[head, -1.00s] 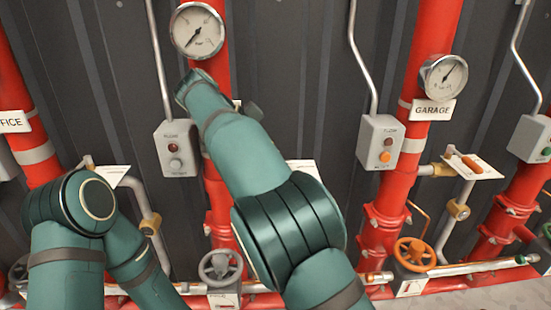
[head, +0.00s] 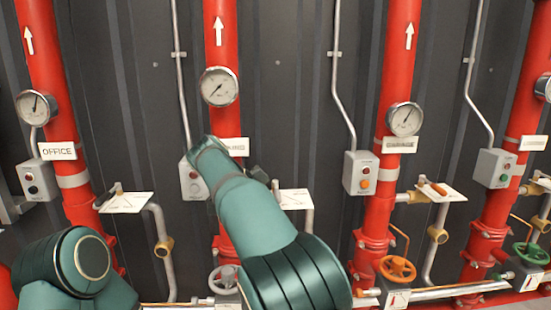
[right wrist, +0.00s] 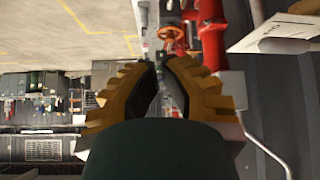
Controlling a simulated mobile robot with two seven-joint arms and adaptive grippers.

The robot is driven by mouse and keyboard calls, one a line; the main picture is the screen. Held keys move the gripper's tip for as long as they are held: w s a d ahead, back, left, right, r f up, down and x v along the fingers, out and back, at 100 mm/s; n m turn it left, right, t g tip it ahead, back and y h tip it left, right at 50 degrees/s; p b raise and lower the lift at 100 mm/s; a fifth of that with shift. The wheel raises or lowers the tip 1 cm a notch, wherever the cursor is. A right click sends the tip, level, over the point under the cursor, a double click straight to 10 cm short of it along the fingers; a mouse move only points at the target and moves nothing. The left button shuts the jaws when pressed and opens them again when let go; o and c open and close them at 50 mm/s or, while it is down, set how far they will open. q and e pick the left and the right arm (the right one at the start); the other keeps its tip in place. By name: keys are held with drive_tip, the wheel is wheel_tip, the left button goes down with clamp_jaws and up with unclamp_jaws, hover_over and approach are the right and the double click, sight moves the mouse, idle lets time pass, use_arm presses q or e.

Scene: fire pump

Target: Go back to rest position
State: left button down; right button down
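My right arm (head: 255,215) rises from the bottom middle of the head view, leaning up and left in front of the middle red pipe. Its gripper is hidden behind the arm there. In the right wrist view, my right gripper (right wrist: 160,63) has two ribbed yellow-brown fingers with their tips together and nothing between them. A bend of my left arm (head: 75,275) shows at the lower left of the head view. My left gripper is out of view.
Red pipes (head: 222,40) with gauges (head: 219,87) and grey switch boxes (head: 360,172) line the dark wall. An orange valve wheel (head: 397,269) and a grey wheel (head: 224,279) sit low. White plates (head: 125,202) jut out between the pipes.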

drive_tip(key=w+d+f+n+g+y, duration=0.1)
drive_tip(key=w+d+f+n, duration=0.15)
drive_tip(key=f, duration=0.45)
drive_tip(key=w+d+f+n+y, duration=0.1)
drive_tip(key=w+d+f, duration=0.2)
drive_tip(key=f, duration=0.4)
drive_tip(key=s+d+f+n+g+y, duration=0.1)
drive_tip(key=s+d+f+n+y, duration=0.15)
drive_tip(key=f, duration=0.75)
drive_tip(key=s+d+f+n+y, duration=0.2)
drive_tip(key=s+d+f+n, duration=0.15)
drive_tip(key=f, duration=0.55)
drive_tip(key=s+f+n+t+y, duration=0.1)
drive_tip(key=s+f, duration=0.4)
drive_tip(key=s, duration=0.7)
drive_tip(key=s+f+n+t+y, duration=0.1)
drive_tip(key=s+f+y, duration=0.3)
drive_tip(key=s, duration=0.8)
drive_tip(key=shift+f+n, duration=0.35)
drive_tip(key=shift+n, duration=0.5)
